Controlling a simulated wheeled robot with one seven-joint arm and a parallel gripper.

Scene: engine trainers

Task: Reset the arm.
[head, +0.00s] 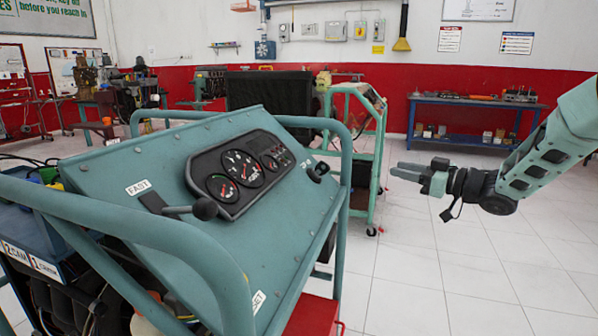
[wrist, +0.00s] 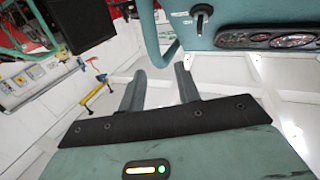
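My gripper (head: 404,171) is held out in the air to the right of the green engine trainer, pointing left. In the wrist view, its two fingers (wrist: 160,88) stand apart with nothing between them. My arm (head: 553,150) reaches in from the right edge of the head view. The trainer's sloped panel (head: 270,225) carries a gauge cluster (head: 240,170), a lever with a black knob (head: 204,208) by a FAST label, and a key switch (head: 318,171). The gripper is apart from the panel and its tube frame.
The trainer's tube rail (head: 150,228) curves around the panel. A second green trainer stand (head: 357,150) on casters is behind the gripper, to its left. A blue workbench (head: 470,118) stands along the red and white wall. The tiled floor (head: 430,270) below the gripper is clear.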

